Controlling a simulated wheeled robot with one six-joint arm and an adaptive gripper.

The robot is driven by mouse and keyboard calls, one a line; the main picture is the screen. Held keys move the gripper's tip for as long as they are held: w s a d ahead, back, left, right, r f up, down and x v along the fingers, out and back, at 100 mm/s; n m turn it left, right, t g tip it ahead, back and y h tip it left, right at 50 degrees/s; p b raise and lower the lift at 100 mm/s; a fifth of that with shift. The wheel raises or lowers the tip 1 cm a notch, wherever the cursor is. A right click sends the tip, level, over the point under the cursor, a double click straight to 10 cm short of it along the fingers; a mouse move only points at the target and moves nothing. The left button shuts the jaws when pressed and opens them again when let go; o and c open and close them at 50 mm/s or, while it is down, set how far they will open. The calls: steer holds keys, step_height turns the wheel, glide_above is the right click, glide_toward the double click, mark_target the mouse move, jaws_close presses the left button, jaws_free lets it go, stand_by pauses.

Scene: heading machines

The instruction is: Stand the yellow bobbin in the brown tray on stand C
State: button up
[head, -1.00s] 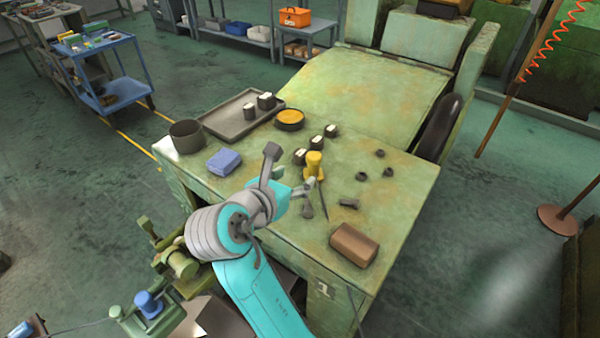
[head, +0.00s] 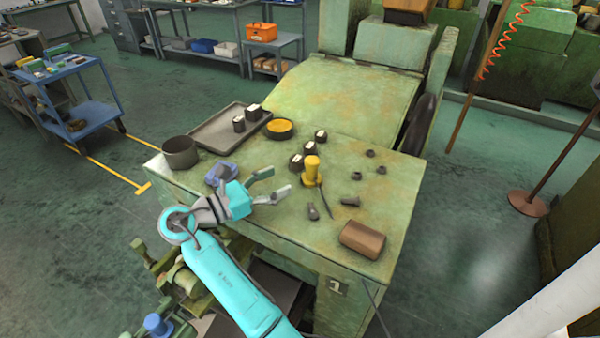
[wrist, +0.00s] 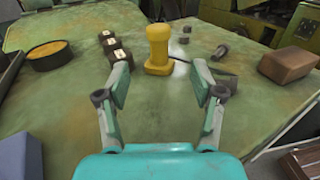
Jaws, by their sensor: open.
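The yellow bobbin (head: 311,170) stands upright on the green machine table. In the wrist view the bobbin (wrist: 158,50) stands ahead of my gripper, beyond and between the two fingertips. My gripper (head: 280,183) is open and empty, with its fingers pointing toward the bobbin from the left and not touching it. The fingers also show in the wrist view (wrist: 162,82). A brown tray and stand C cannot be made out in these frames. A grey tray (head: 200,138) lies on the table at the back left.
Dark blocks with white tops (head: 297,161) stand close behind the bobbin. A dark pointed tool (head: 322,196) lies beside it. A brown block (head: 362,240) is at the front right. A pot (head: 180,153), a blue block (head: 222,172) and a yellow-filled dish (head: 280,128) stand on the left.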

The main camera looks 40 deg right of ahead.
mark_target(308, 166)
steer(key=d, duration=0.6)
steer(key=s+d, duration=0.1)
steer(key=d, duration=0.2)
steer(key=shift+d+r, duration=0.15)
steer(key=shift+d, duration=0.25)
steer(key=shift+c, duration=0.3)
jaws_close()
